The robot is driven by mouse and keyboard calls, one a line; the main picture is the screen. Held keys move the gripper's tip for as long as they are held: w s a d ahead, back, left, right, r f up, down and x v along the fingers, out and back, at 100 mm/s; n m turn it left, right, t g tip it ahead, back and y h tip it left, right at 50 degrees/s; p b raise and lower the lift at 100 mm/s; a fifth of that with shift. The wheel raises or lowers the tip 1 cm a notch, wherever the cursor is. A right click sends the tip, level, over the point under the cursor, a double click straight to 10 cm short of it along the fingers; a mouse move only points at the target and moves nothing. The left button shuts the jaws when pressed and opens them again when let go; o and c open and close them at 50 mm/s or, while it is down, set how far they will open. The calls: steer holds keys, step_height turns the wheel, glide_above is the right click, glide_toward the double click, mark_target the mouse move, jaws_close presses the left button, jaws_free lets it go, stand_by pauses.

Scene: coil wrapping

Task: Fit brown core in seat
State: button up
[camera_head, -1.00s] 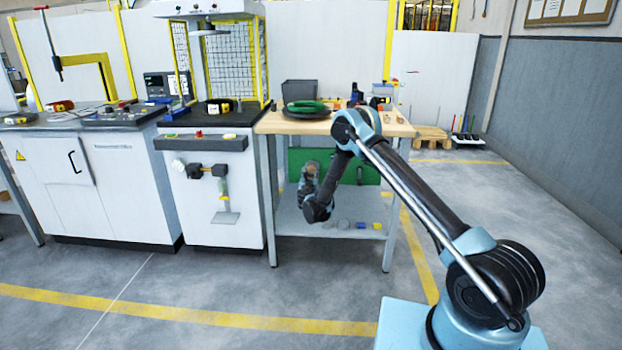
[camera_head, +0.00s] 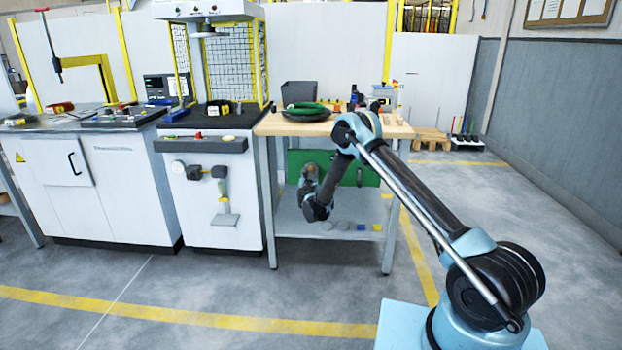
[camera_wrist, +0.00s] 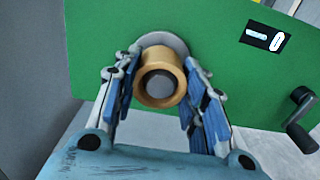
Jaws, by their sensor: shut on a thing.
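The brown core (camera_wrist: 147,84) is a tan ring seen end-on in the wrist view. A round grey disc (camera_wrist: 168,43) on the green panel shows just behind its upper edge, and a grey round centre shows through the core's hole. I cannot tell whether the core touches the disc or how far it is around the grey centre. My gripper (camera_wrist: 160,95) has its blue-padded fingers on the left and right sides of the core, shut on it.
The green panel (camera_head: 345,172) stands under the wooden table top (camera_head: 290,127). A black crank handle (camera_wrist: 300,118) sticks out at the panel's right. A green coil (camera_head: 305,107) lies on the table. Small items, one blue (camera_head: 361,227), lie on the lower shelf.

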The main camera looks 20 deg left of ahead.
steer(key=shift+w+a, duration=0.1)
steer(key=shift+w, duration=0.3)
steer(key=o, duration=1.1)
steer(key=v, duration=1.1)
steer(key=shift+s, duration=0.4)
